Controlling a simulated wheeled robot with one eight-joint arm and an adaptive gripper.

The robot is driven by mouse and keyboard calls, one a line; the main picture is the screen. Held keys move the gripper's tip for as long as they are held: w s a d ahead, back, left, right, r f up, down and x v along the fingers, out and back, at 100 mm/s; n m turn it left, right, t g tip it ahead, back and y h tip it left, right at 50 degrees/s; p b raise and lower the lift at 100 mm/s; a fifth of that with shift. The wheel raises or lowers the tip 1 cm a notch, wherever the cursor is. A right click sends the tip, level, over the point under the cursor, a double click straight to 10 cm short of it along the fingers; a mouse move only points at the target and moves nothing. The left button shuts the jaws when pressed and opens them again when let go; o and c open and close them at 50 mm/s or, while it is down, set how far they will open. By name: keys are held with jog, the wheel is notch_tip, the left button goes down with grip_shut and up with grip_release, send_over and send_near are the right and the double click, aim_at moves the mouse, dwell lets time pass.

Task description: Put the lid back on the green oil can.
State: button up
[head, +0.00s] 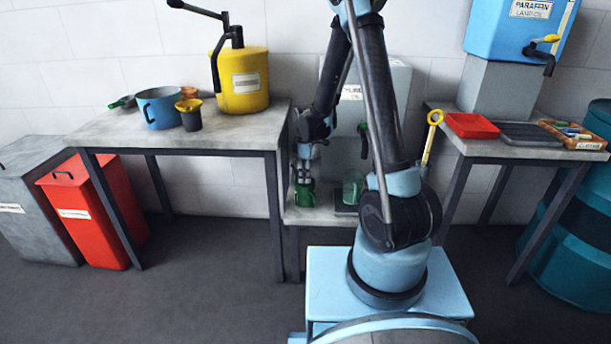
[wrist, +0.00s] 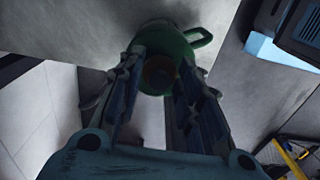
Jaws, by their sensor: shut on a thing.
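The green oil can (head: 304,194) stands on a low shelf between the two tables, below my gripper (head: 305,172). In the wrist view the can's green handle (wrist: 202,37) sticks out past the fingers. My gripper (wrist: 162,70) is shut on a small round piece, which looks like the lid (wrist: 158,76); it is dark and brownish here. It is over the can, but I cannot tell whether it touches. The fingers and shadow hide much of the can's top.
A pale green glass-like vessel (head: 353,187) stands close to the can's right. The left table (head: 240,128) holds a yellow can (head: 240,95), a blue pot (head: 160,108) and a dark cup (head: 190,119). A red tray (head: 472,125) lies on the right table.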

jog(key=shift+f, duration=0.2)
dwell(0.6)
jog(key=o, duration=1.3)
jog(key=shift+r, duration=0.1)
jog(key=shift+r, duration=2.95)
grip_shut()
jog(key=shift+f, duration=1.7)
